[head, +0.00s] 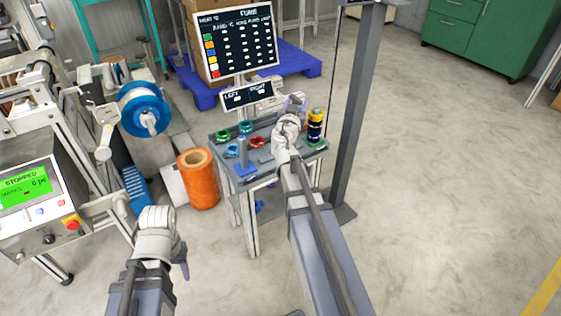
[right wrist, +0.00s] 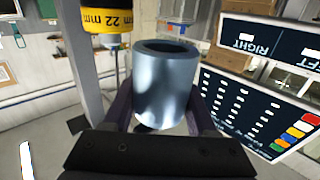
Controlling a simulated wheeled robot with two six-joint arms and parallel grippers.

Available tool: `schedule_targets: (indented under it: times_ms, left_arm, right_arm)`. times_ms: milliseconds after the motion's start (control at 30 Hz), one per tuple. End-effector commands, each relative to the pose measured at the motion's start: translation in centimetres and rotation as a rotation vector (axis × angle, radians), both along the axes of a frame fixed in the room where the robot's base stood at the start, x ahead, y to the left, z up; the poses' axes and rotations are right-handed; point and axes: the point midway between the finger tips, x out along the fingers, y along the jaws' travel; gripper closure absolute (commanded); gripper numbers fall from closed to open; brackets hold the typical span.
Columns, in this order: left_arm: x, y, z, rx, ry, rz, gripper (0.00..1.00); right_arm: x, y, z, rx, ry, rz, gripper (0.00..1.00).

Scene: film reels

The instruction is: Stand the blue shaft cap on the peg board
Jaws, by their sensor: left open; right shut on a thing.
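My right gripper (head: 293,104) is raised over the back right of the small grey work table (head: 262,180). In the right wrist view its two purple fingers are shut on a hollow blue-grey metallic cylinder (right wrist: 163,95), which looks like the shaft cap. In the head view the cylinder is mostly hidden by the gripper. A separate peg board cannot be made out surely; a blue post on a flat base (head: 243,158) stands at the table's front left. My left gripper (head: 182,268) is open, low and left of the table.
Green, teal, blue and red rings lie on the table. A yellow-and-black stack (head: 315,126) stands at its right, near the right gripper; it shows with a "22 mm" label (right wrist: 105,20). A sign (head: 237,45) rises behind. A grey column (head: 356,110) stands close right.

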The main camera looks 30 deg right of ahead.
Motion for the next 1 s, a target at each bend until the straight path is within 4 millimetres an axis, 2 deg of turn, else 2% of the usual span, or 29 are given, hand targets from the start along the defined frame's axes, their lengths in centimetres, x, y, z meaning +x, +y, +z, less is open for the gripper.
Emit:
schedule_targets:
  times_ms: [33,233,367,700,1000]
  left_arm:
    - [0.0,0.0,-1.1,0.0,0.0,-0.001,0.5]
    - [0.0,0.0,-1.2,0.0,-0.001,-0.002,0.5]
    - [0.0,0.0,-2.1,0.0,-0.001,-0.001,0.5]
    - [0.0,0.0,-7.1,-0.001,-0.001,0.007,0.5]
    - [0.0,0.0,-7.7,-0.001,-0.002,0.011,0.5]
  right_arm:
    - [-0.1,-0.1,-1.1,0.0,0.0,-0.001,1.0]
    - [-0.2,-0.1,-1.2,0.0,0.0,-0.001,1.0]
    - [-0.2,-0.1,-2.1,0.0,0.0,-0.001,1.0]
    - [-0.2,-0.1,-7.1,0.0,0.0,-0.001,1.0]
    - [-0.2,-0.1,-7.7,0.0,0.0,-0.001,1.0]
